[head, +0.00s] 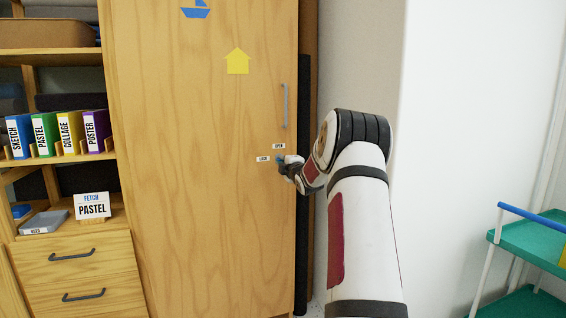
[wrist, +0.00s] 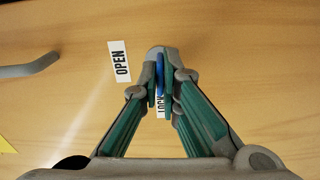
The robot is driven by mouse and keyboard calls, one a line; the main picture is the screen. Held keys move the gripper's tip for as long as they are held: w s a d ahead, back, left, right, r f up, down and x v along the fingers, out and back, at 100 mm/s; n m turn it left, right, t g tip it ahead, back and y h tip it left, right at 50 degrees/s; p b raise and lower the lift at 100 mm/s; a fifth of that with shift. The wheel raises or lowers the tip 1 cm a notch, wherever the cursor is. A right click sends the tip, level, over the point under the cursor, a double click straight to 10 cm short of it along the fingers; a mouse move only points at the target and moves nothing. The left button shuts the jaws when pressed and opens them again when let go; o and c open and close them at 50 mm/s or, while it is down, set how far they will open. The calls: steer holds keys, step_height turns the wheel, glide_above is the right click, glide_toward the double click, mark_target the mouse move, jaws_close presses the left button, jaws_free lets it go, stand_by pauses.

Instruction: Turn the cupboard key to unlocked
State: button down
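The tall wooden cupboard door (head: 200,200) is closed. A blue key (wrist: 160,72) sits in a grey round lock plate (wrist: 154,53); its grip lies in line with the LOCK label. My gripper (wrist: 160,90) has its fingers close together on both sides of the key and looks shut on it. In the head view my gripper (head: 284,162) is at the door's right edge and mostly hides the key. The OPEN label (wrist: 119,62) is clear to one side in the wrist view. The LOCK label (wrist: 162,104) is partly hidden behind the fingers.
A grey bar handle (head: 285,105) is on the door above the lock; its end shows in the wrist view (wrist: 30,68). Shelves with binders (head: 60,133) and drawers (head: 78,275) stand left. A green trolley (head: 530,240) is at right, with free room before the white wall.

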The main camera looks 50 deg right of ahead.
steer(key=shift+m+p, duration=2.65)
steer(key=shift+m, duration=5.95)
steer(key=c, duration=1.8)
jaws_free()
steer(key=v, duration=1.2)
